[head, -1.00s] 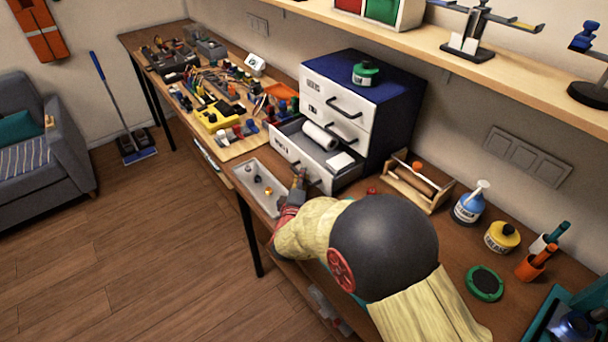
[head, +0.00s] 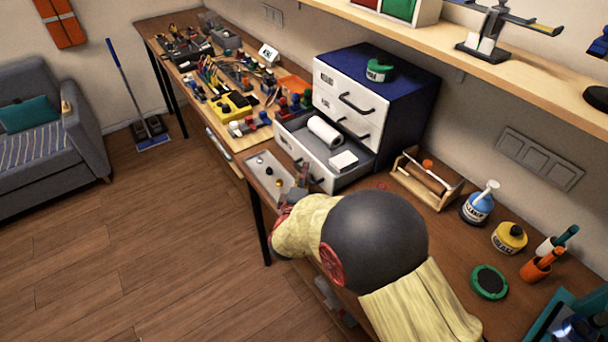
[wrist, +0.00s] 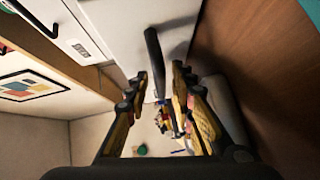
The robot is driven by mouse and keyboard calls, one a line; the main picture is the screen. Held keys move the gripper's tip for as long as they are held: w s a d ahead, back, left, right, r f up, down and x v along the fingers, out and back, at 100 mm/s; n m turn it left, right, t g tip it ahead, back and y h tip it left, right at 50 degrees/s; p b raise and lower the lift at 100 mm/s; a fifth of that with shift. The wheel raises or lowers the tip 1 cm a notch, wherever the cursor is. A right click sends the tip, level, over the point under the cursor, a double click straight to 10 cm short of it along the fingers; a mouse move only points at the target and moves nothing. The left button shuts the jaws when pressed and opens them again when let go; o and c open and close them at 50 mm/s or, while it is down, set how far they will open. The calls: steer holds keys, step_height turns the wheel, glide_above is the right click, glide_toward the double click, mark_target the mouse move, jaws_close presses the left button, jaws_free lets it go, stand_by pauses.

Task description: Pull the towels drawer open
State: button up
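The white-fronted lowest drawer (head: 290,152) of the blue cabinet (head: 405,95) stands well out. A white paper roll (head: 324,132) and a white block (head: 343,161) lie in it. Its label is too small to read. My gripper (head: 303,175) is at the front of this drawer, by its dark handle; my arm hides part of the area below. In the wrist view, the dark handle bar (wrist: 154,62) stands between the fingers of my gripper (wrist: 160,75). The fingers are apart, with gaps beside the bar, so the gripper looks open.
The two upper drawers (head: 345,98) are shut. A grey tray (head: 262,172) with small parts lies left of the open drawer. A wooden caddy (head: 428,180), a blue bottle (head: 477,207) and a yellow jar (head: 509,238) stand to the right. The floor (head: 150,240) in front is clear.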

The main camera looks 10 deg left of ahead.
steer(key=shift+s+f, duration=0.1)
steer(key=shift+s+d+r, duration=0.1)
steer(key=shift+s+r, duration=0.1)
steer(key=shift+s, duration=1.1)
steer(key=shift+s+d+r, duration=0.1)
steer(key=shift+s+r, duration=0.15)
steer(key=shift+s, duration=1)
steer(key=shift+s+d+r, duration=0.1)
steer(key=shift+s+r, duration=0.1)
steer(key=shift+s, duration=1.1)
